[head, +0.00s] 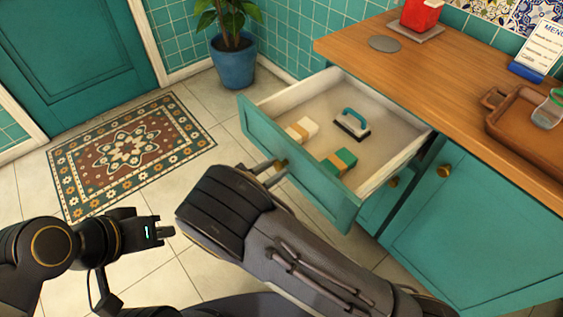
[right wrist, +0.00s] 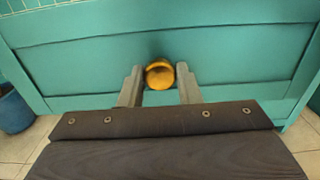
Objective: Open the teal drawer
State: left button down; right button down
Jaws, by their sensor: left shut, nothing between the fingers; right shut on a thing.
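The teal drawer (head: 309,190) stands pulled out from the counter, with its inside in view from above. Inside it lie a cream-coloured block with a tan band (head: 301,129), a green block with a tan band (head: 338,163) and a teal-handled brush (head: 352,123). My right gripper (head: 272,170) is at the drawer front, shut on its brass knob (head: 281,165). In the right wrist view the round knob (right wrist: 160,75) sits between the two fingers. My left gripper (head: 165,231) is shut and empty, over the floor at the lower left, apart from the drawer.
The wooden counter (head: 462,105) holds a brown tray (head: 529,139), a red container (head: 421,14) and a menu stand (head: 538,52). A teal cabinet door (head: 478,232) is right of the drawer. A potted plant (head: 232,66) and a patterned rug (head: 131,152) are on the left.

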pick_arm(q)
jog(key=shift+s+a, duration=0.2)
jog(key=shift+a, duration=0.05)
pick_arm(e)
jog(key=shift+v, duration=1)
jog(key=c, duration=1.1)
grip_release()
jog(key=shift+o, duration=0.2)
